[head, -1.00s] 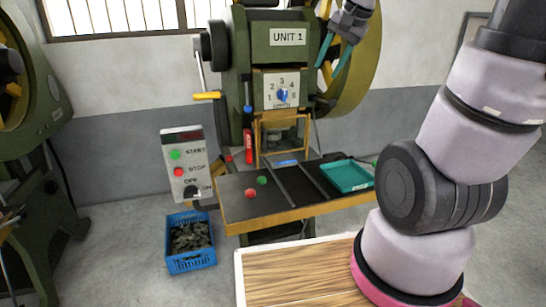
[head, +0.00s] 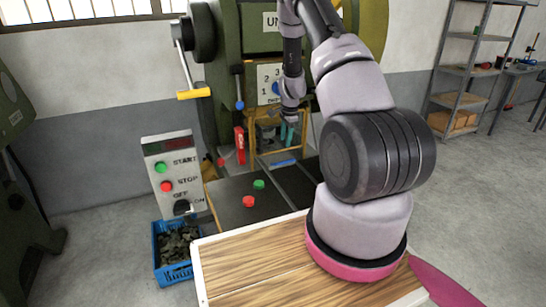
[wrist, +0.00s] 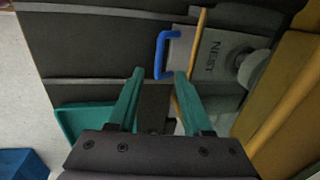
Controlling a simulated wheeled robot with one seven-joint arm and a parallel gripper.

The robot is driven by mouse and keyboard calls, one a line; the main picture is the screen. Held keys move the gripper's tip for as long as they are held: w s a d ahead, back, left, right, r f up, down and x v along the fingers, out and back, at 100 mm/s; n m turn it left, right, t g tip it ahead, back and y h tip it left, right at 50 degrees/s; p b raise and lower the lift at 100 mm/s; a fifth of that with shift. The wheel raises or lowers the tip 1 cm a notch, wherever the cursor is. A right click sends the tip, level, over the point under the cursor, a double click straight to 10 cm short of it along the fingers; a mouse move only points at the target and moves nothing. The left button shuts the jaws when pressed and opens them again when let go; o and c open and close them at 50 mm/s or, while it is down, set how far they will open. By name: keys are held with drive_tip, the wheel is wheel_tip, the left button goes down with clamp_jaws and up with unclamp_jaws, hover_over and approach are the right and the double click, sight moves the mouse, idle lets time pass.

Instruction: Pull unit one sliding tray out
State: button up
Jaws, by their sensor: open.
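The unit one press (head: 228,30) stands behind my arm, which covers part of its label. The sliding tray appears in the wrist view as a grey plate marked NEST (wrist: 212,62), with a blue handle (wrist: 161,56) on its left side. The blue handle also shows low in the press opening in the head view (head: 283,163). My gripper (wrist: 159,74) has two teal fingers, open and empty, with the handle just beyond the fingertips. In the head view my gripper (head: 288,134) hangs pointing down above the handle. I cannot tell whether it touches the handle.
A yellow guard frame (head: 305,130) surrounds the opening; its bar (wrist: 190,60) passes close to the right finger. A teal bin (wrist: 75,122) lies on the dark bench. The control box (head: 172,175) and blue crate (head: 175,270) are at left. A wooden table (head: 250,265) is in front.

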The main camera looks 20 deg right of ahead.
sight(283, 162)
drive_tip(key=f, duration=0.3)
drive_tip(key=w+f, duration=0.1)
drive_tip(key=f, duration=0.3)
drive_tip(key=w+f, duration=0.1)
drive_tip(key=f, duration=0.3)
drive_tip(key=shift+w+f, duration=0.15)
drive_tip(key=shift+f, duration=0.05)
clamp_jaws()
idle(1.1)
